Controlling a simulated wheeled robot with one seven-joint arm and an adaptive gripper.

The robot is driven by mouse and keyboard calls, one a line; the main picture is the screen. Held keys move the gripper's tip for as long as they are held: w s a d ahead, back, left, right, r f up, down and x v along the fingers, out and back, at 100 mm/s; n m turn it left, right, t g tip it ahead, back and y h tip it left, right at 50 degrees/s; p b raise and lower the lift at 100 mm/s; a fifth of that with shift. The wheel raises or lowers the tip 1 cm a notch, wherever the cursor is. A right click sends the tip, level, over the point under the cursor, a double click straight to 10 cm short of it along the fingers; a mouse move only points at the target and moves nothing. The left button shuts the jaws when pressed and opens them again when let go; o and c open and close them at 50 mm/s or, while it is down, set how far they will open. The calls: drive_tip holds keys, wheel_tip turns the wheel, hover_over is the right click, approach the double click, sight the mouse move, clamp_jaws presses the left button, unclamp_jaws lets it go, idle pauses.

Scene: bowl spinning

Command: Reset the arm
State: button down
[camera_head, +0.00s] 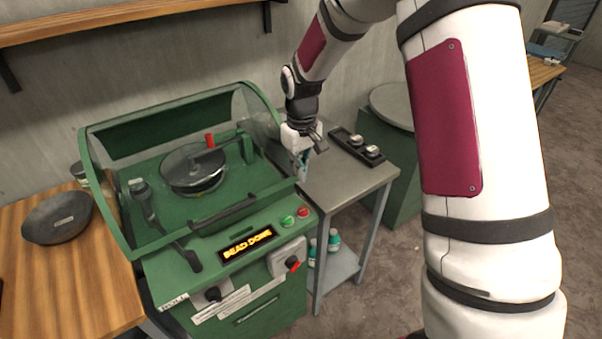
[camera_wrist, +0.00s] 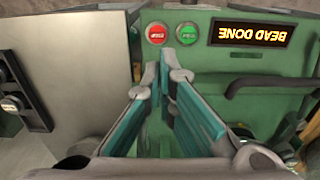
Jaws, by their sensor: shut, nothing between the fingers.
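My gripper (camera_head: 303,165) hangs in the head view over the left edge of the small metal side table, just right of the green machine (camera_head: 240,225). The wrist view also shows my gripper (camera_wrist: 164,75), with its teal-padded fingers brought together at the tips and nothing between them. The machine's display (camera_head: 246,244) reads "BEAD DONE". A red button (camera_head: 303,212) and a green button (camera_head: 287,220) sit beside it. In the wrist view the red button (camera_wrist: 157,34) and green button (camera_wrist: 187,33) lie just beyond the fingertips. I see no contact with them.
The machine's curved green guard (camera_head: 105,210) stands around a round disc (camera_head: 194,167). A dark tray (camera_head: 357,146) with small metal parts lies on the side table (camera_head: 350,185). A dark bowl (camera_head: 57,217) rests on the wooden bench (camera_head: 70,275). A wooden shelf (camera_head: 130,12) runs along the wall.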

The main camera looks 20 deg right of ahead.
drive_tip(key=shift+r, duration=0.1)
idle(0.6)
drive_tip(key=s+d+r+m+t, duration=0.15)
drive_tip(key=s+r+t, duration=0.25)
drive_tip(key=s+r, duration=1.6)
drive_tip(key=s+r+m+t, duration=0.1)
drive_tip(key=s+r+m, duration=0.1)
drive_tip(key=s, duration=0.6)
drive_tip(key=shift+v, duration=0.85)
drive_tip(key=shift+a+r, duration=0.1)
idle(2.4)
